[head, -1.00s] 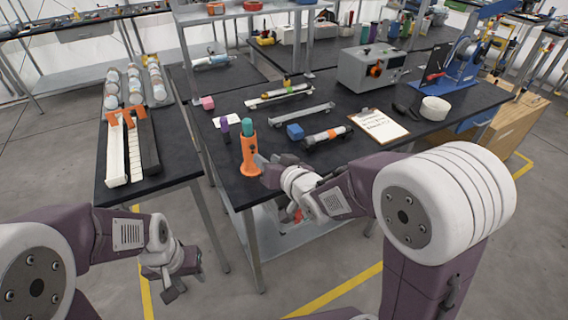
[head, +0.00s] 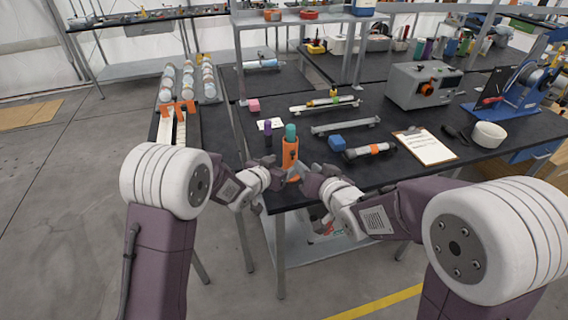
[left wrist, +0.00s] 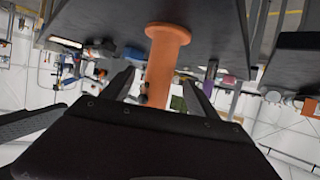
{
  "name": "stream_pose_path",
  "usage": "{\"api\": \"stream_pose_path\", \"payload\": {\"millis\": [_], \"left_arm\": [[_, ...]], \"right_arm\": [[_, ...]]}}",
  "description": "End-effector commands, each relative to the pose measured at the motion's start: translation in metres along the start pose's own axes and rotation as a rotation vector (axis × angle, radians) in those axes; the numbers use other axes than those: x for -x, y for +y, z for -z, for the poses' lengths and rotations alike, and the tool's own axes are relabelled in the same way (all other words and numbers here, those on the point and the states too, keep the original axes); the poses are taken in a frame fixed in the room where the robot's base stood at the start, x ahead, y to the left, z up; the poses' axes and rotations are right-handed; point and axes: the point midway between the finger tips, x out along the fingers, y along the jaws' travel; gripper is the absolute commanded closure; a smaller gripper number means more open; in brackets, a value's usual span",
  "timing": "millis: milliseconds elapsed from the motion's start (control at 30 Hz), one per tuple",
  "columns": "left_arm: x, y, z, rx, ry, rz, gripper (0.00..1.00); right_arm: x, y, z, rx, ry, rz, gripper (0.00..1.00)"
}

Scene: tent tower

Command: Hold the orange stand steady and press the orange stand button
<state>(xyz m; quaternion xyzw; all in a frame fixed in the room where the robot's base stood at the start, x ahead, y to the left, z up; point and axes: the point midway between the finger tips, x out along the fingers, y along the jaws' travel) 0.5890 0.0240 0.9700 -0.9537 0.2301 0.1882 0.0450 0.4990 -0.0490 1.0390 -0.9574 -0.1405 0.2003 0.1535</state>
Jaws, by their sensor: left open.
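The orange stand (head: 290,153) is upright near the front edge of the black table, with a teal piece (head: 291,131) in its top. A small dark spot, perhaps the button, shows on its side. My left gripper (head: 278,178) is open at the left front of the stand. In the left wrist view, which is turned over, the orange stand (left wrist: 163,65) rises between the two spread fingers of my left gripper (left wrist: 160,90); I cannot see contact. My right gripper (head: 308,178) is close to the right side of the stand; its jaw opening is unclear.
A purple bottle-like piece (head: 268,133) stands just left of the stand.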

Motion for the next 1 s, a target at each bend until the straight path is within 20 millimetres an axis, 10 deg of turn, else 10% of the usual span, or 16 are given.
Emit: {"api": "stream_pose_path", "payload": {"millis": [400, 800, 1000], "left_arm": [[-0.074, 0.000, -0.001, 0.000, -0.003, 0.001, 0.31], [-0.087, -0.001, -0.001, 0.001, -0.003, 0.002, 0.31], [-0.086, -0.001, -0.001, 0.001, -0.003, 0.002, 0.84]], "right_arm": [[0.000, 0.000, 0.000, 0.000, 0.000, 0.000, 0.64], [0.000, 0.000, 0.000, 0.000, 0.000, 0.000, 0.64], [0.000, 0.000, 0.000, 0.000, 0.000, 0.000, 0.64]]}}
